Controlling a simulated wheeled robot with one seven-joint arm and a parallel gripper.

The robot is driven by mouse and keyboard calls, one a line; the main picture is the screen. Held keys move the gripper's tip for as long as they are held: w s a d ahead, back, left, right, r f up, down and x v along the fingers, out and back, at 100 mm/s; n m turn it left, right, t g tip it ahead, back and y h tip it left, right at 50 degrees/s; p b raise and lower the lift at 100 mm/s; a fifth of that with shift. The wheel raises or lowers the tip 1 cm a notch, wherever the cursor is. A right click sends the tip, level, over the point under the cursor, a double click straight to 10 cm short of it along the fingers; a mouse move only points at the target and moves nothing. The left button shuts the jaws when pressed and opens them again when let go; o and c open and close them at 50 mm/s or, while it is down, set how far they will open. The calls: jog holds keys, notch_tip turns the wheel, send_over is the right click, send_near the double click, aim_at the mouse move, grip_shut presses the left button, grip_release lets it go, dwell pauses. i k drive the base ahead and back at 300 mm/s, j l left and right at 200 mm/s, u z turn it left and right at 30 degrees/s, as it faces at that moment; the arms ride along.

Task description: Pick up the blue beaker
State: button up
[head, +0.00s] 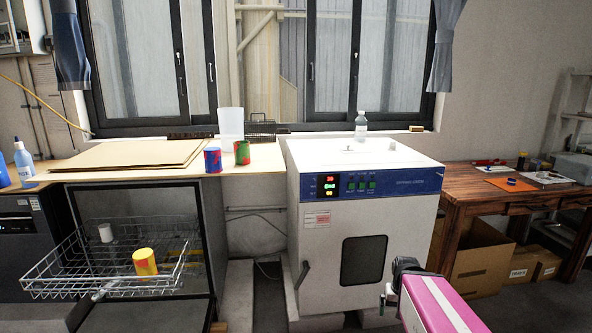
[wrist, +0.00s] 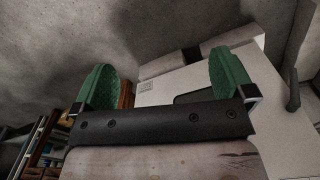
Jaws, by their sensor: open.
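A blue cup with red patches (head: 212,161), the only mostly blue beaker-like thing in view, stands upright on the wooden counter (head: 262,163), left of the oven. My gripper (wrist: 164,62) is open, with its two green finger pads wide apart and nothing between them in the wrist view. The wrist view looks toward the white oven front and the floor, and no blue beaker shows there. In the head view my pink arm is at the lower right, in front of the oven and well away from the blue cup.
A green-and-red cup (head: 242,152) stands close right of the blue one, with a tall whitish container (head: 231,122) behind. The white drying oven (head: 365,235) has its door shut. A pulled-out wire rack (head: 60,284) holds a yellow-and-red cup (head: 145,262) and a white cup (head: 106,232).

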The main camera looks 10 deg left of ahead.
aim_at(212, 154)
jog(key=i+j+u, duration=0.1)
jog(key=u, duration=0.35)
jog(key=i+u, duration=0.25)
jog(key=u, duration=0.25)
